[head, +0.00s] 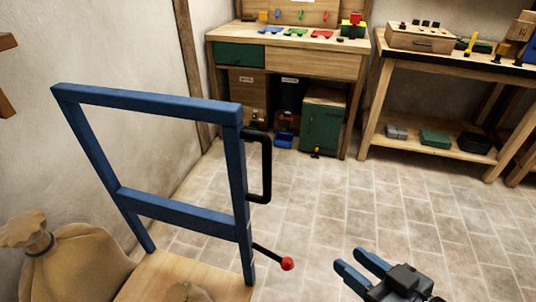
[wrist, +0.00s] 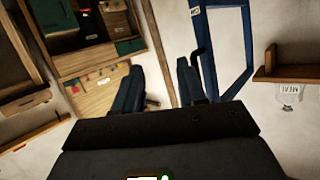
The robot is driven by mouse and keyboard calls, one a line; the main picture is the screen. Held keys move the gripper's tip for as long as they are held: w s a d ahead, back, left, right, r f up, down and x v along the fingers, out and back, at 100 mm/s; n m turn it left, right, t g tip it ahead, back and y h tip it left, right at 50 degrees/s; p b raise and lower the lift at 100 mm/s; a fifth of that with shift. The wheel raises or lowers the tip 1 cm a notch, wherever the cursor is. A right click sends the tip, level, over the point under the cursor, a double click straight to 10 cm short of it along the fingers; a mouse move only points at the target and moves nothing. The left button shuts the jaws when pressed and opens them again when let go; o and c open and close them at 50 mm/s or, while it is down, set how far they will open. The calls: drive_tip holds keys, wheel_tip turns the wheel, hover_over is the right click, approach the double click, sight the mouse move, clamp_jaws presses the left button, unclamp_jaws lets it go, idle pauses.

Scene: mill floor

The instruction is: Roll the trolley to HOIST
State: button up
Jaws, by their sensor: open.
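The trolley has a blue upright frame (head: 180,212) with a crossbar, a black side handle (head: 266,168) and a wooden deck (head: 150,280). A lever with a red knob (head: 287,264) sticks out low on its right side. My gripper (head: 358,262) is open and empty, to the right of the red knob and apart from the trolley. In the wrist view the open fingers (wrist: 158,85) point toward the wall, with the blue frame (wrist: 227,45) and the handle just right of them. No sign reading HOIST can be made out.
Tied sacks (head: 80,265) stand at the lower left, on or beside the deck. A workbench (head: 290,62) with a green cabinet (head: 322,122) stands at the back, with a second bench (head: 465,155) to its right. The tiled floor (head: 400,205) between is clear. The wrist view shows a wall shelf (wrist: 290,73) and a MEAL label.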

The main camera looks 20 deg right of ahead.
drive_tip(key=w+a+r+n+y, duration=0.3)
drive_tip(key=w+r+n+y, duration=0.15)
drive_tip(key=w+r, duration=0.25)
drive_tip(key=w+a+r+n+y, duration=0.2)
drive_tip(key=w+r+n+y, duration=0.1)
drive_tip(key=w+r+y, duration=0.3)
drive_tip(key=shift+g+h, duration=0.3)
drive_tip(key=shift+h, duration=0.35)
drive_tip(key=shift+r+x, duration=0.2)
drive_tip(key=shift+x, duration=1.6)
drive_tip(key=shift+r+x, duration=0.15)
drive_tip(key=shift+x, duration=1.65)
drive_tip(key=shift+c, duration=0.3)
clamp_jaws()
